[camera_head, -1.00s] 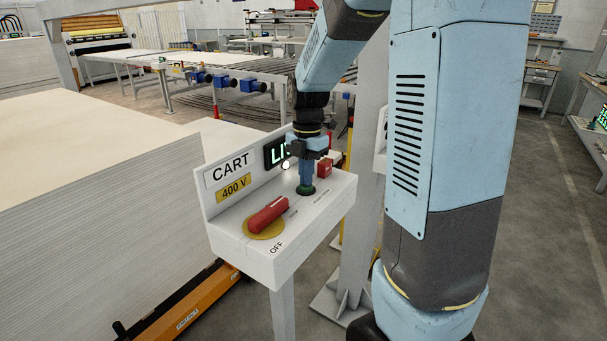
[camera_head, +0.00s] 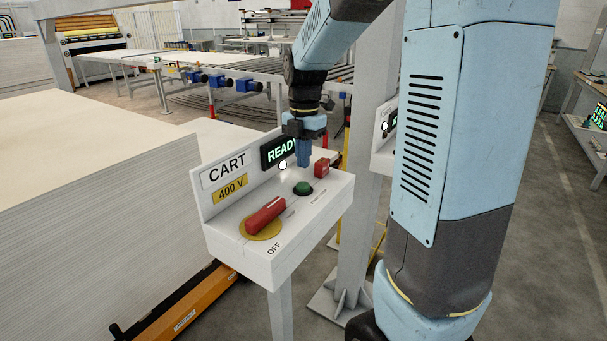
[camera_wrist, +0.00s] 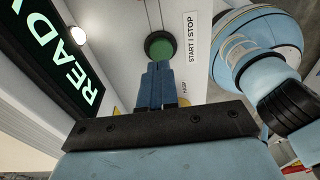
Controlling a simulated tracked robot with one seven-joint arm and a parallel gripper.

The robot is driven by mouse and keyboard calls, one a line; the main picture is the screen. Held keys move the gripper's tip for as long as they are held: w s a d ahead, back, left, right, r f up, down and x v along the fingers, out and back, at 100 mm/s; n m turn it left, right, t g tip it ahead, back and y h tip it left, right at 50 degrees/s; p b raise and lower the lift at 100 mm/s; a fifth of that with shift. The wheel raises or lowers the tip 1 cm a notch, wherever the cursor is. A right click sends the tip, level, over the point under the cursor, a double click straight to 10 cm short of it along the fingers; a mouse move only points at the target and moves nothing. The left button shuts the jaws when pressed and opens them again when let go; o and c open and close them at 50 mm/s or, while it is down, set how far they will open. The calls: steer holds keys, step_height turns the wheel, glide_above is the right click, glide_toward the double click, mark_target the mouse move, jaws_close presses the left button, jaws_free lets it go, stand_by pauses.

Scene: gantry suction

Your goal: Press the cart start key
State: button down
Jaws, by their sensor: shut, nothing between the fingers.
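The cart control box (camera_head: 222,236) is white, with a CART sign and a yellow 400 V plate on its back panel. A round green key (camera_head: 303,188) with a dark collar sits on its top; it also shows in the wrist view (camera_wrist: 159,44) beside a START | STOP label (camera_wrist: 191,38). The display (camera_head: 279,150) reads READY, and a white lamp (camera_head: 283,165) is lit under it. My gripper (camera_head: 304,164) is shut and empty, above and behind the green key in the head view, apart from it. Its blue fingers (camera_wrist: 155,88) point toward the key in the wrist view.
A red rotary handle (camera_head: 266,216) on a yellow disc is at the box's front left, near the word OFF. A small red block (camera_head: 322,167) is at the back right of the top. Tall stacked boards (camera_head: 100,220) stand left. A grey post (camera_head: 362,200) stands close on the right.

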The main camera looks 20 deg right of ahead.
mark_target(305, 183)
step_height(305, 183, up, 8)
steer(key=shift+w+d+f, duration=0.2)
steer(key=shift+w, duration=0.15)
stand_by(1.2)
stand_by(0.3)
steer(key=s+a+m+t, duration=0.1)
steer(key=s+m+t, duration=0.5)
steer(key=s+m, duration=1.5)
steer(key=shift+r+m, duration=0.15)
steer(key=shift+m, duration=1.95)
